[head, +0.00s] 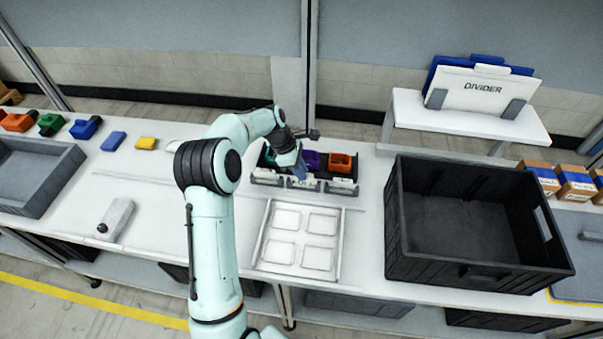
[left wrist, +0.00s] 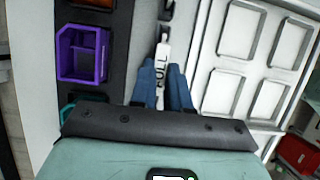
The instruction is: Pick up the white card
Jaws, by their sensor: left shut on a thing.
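The white card (left wrist: 162,58), marked FULL, stands between the two blue fingers of my left gripper (left wrist: 166,76) in the left wrist view. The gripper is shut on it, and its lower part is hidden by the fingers. In the head view my left gripper (head: 302,170) reaches down at the front edge of the dark bin rack (head: 318,187), by the middle bin. My right gripper is not in view.
The rack holds a purple bin (head: 310,159) and an orange bin (head: 340,163), with a teal one partly hidden. A white pallet tray (head: 262,262) with square recesses lies in front. A large black crate (head: 470,270) stands to the right.

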